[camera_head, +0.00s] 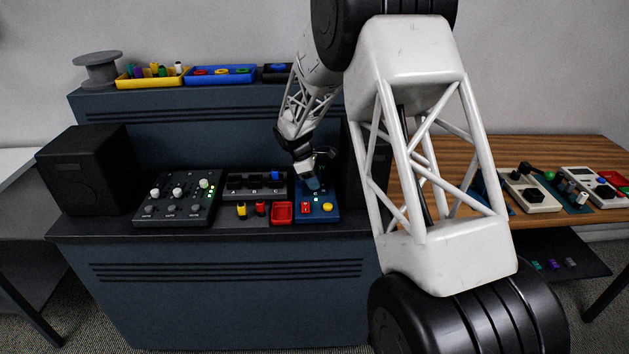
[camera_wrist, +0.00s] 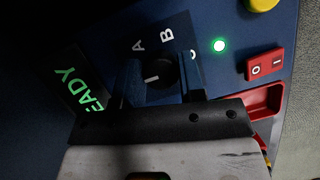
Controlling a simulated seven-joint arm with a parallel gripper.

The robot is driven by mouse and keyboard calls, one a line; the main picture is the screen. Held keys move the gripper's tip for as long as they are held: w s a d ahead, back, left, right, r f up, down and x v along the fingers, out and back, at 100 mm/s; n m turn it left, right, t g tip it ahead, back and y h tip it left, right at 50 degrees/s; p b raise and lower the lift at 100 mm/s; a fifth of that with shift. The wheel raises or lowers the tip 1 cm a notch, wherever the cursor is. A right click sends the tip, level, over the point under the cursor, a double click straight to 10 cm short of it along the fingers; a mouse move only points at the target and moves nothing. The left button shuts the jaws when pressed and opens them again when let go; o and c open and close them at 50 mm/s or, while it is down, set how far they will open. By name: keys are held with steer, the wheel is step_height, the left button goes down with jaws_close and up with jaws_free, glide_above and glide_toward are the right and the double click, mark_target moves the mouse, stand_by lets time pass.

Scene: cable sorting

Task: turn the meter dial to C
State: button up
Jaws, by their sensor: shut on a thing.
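The blue meter (camera_head: 332,213) stands on the dark bench in the head view, and its panel (camera_wrist: 205,18) fills much of the wrist view. Its round black dial (camera_wrist: 163,68) has a short white mark; which letter the mark points to I cannot tell. The letters A and B show beside the dial, and a third letter near the right finger is partly hidden. My gripper (camera_wrist: 163,84) points down at the panel, its two blue fingers on either side of the dial and shut on it. In the head view my gripper (camera_head: 312,185) hides the dial.
The meter has a lit READY display (camera_wrist: 78,90), a green light (camera_wrist: 219,45), a red rocker switch (camera_wrist: 264,64) and a yellow button (camera_head: 327,207). A red tray (camera_head: 282,213) stands left of it, with a mixer (camera_head: 178,199) farther left. A black speaker is close behind on the right.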

steer(key=shift+m, duration=0.4)
steer(key=m+g, duration=0.1)
steer(key=m, duration=0.1)
steer(key=m+y, duration=0.1)
steer(key=m, duration=0.1)
steer(key=shift+d+g, duration=0.1)
steer(key=shift+g, duration=0.3)
steer(key=m, duration=0.2)
steer(key=m+g+y, duration=0.1)
steer(key=m, duration=0.2)
steer(key=shift+f+y, duration=0.1)
steer(key=shift+y, duration=0.2)
steer(key=m+y, duration=0.1)
steer(key=m, duration=0.3)
steer(key=shift+y, duration=0.4)
steer(key=shift+m+y, duration=0.8)
steer(key=shift+m, duration=1.6)
steer(key=o, duration=0.9)
